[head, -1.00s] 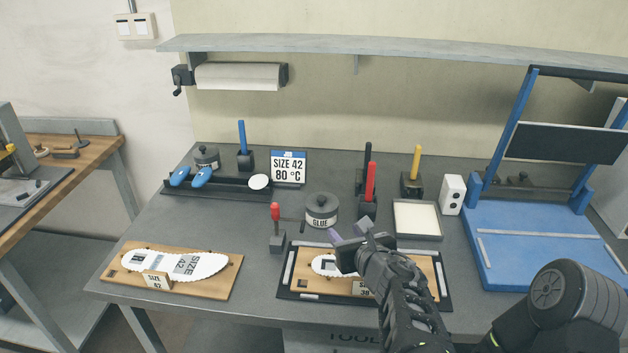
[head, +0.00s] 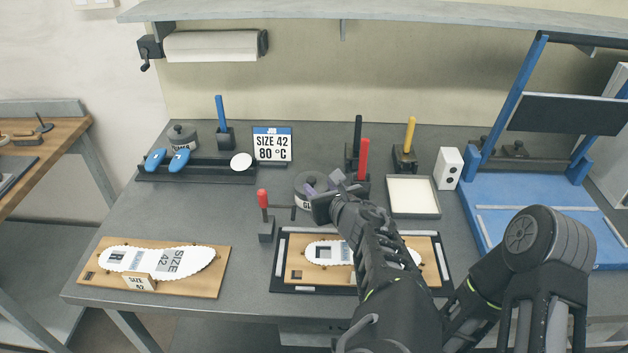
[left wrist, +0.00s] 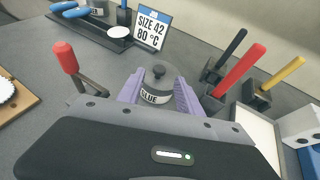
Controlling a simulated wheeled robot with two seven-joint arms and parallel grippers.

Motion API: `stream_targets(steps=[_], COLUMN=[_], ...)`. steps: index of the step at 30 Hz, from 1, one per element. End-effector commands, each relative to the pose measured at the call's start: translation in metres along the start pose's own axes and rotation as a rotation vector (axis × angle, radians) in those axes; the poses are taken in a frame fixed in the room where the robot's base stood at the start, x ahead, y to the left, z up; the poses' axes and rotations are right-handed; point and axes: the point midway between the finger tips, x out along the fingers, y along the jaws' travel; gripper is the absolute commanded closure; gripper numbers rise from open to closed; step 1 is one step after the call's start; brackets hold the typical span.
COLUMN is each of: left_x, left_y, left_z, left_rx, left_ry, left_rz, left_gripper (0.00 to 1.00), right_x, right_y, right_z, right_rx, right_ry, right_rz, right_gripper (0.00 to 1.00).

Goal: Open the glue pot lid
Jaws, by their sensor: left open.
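The grey glue pot (head: 304,200) stands at the middle of the table, partly hidden behind my left gripper in the head view. In the left wrist view the pot (left wrist: 148,98) shows its white GLUE label, and its dark lid with a round knob (left wrist: 157,72) is on. My left gripper (head: 323,184) is open; its purple fingers lie either side of the pot in the left wrist view (left wrist: 160,92). I cannot tell whether they touch it. My right gripper is not clearly in view.
A red-handled tool (head: 265,215) stands left of the pot. Red-, black- and yellow-handled tools (head: 404,158) stand to the right, beside a white tray (head: 413,196). A black-framed board (head: 290,262) lies in front. A sign (head: 272,145) stands behind.

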Motion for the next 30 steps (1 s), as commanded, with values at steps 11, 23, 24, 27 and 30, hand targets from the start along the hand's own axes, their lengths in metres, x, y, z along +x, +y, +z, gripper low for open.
stream_targets(steps=[11, 23, 24, 27, 30], left_x=[0.051, 0.054, 0.054, 0.054, 0.054], left_y=[0.001, 0.000, 0.000, 0.000, 0.000], left_z=[0.001, 0.000, 0.000, 0.000, 0.000], left_rx=[0.000, 0.000, 0.000, 0.000, 0.000], left_ry=[0.000, 0.000, 0.000, 0.000, 0.000], left_rz=[0.002, 0.000, 0.000, 0.000, 0.000], left_gripper=[0.58, 0.64, 0.68, 0.76, 0.84], right_x=[-0.007, -0.007, -0.007, -0.007, -0.007], right_y=[-0.003, -0.003, -0.003, -0.003, -0.003], right_z=[0.000, 0.000, 0.000, 0.000, 0.000], right_rx=[0.000, 0.000, 0.000, 0.000, 0.000], right_ry=[-0.001, -0.001, -0.001, -0.001, -0.001], right_rz=[0.001, 0.001, 0.001, 0.001, 0.001], right_gripper=[0.64, 0.64, 0.64, 0.64, 0.64])
